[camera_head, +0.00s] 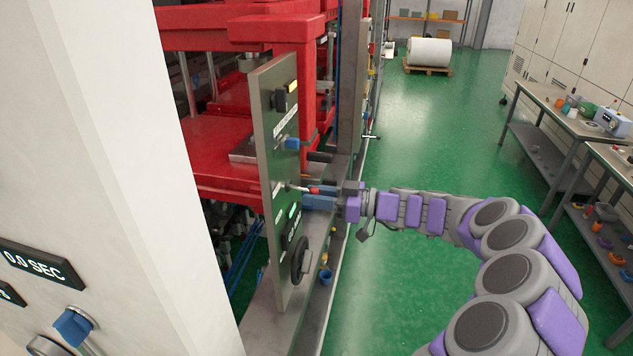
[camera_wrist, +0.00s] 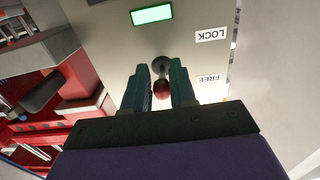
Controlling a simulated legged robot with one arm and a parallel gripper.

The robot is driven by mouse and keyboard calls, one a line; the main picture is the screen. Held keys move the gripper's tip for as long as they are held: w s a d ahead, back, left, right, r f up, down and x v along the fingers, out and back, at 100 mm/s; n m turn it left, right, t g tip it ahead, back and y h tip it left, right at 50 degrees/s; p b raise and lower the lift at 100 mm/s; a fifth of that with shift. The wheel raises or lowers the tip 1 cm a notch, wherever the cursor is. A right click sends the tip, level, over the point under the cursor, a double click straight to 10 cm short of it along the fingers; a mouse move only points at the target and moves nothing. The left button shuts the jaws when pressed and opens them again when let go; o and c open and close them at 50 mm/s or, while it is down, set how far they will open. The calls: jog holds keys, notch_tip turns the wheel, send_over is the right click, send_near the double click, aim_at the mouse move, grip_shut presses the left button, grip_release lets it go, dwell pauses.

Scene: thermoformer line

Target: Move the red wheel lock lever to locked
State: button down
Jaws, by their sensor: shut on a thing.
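The red-tipped wheel lock lever (camera_head: 313,190) sticks out from the grey upright control panel (camera_head: 285,165). In the wrist view its red knob (camera_wrist: 161,89) lies between the two fingers of my gripper (camera_wrist: 159,84), with its dark round base behind on the panel. My gripper (camera_head: 316,195) is shut on the lever from the right. A LOCK label (camera_wrist: 212,34) and a FREE label (camera_wrist: 212,78), both upside down, sit to the right of the lever in the wrist view. The fingers hide part of the lever, and I cannot tell its exact setting.
A lit green display (camera_wrist: 152,15) is near the lever. A black handwheel (camera_head: 300,260) is below it on the panel, a blue knob (camera_head: 292,143) above. Red machine frames (camera_head: 215,150) stand behind. The green floor to the right is open up to the workbenches (camera_head: 560,115).

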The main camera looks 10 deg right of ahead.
jog(key=shift+f, duration=0.3)
jog(key=shift+w+a+f+b, duration=0.15)
jog(key=shift+a+f+b, duration=0.25)
jog(key=shift+f+b, duration=0.65)
jog(key=shift+r+b, duration=0.25)
jog(key=shift+b, duration=0.15)
jog(key=shift+w+a+f+b, duration=0.1)
jog(key=shift+a+f+b, duration=0.2)
jog(key=shift+b, duration=0.2)
jog(key=c, duration=1.3)
grip_release()
jog(key=shift+w, duration=0.1)
jog(key=shift+o, duration=0.9)
jog(key=shift+w, duration=0.1)
jog(key=o, duration=0.3)
jog(key=shift+a+r, duration=0.1)
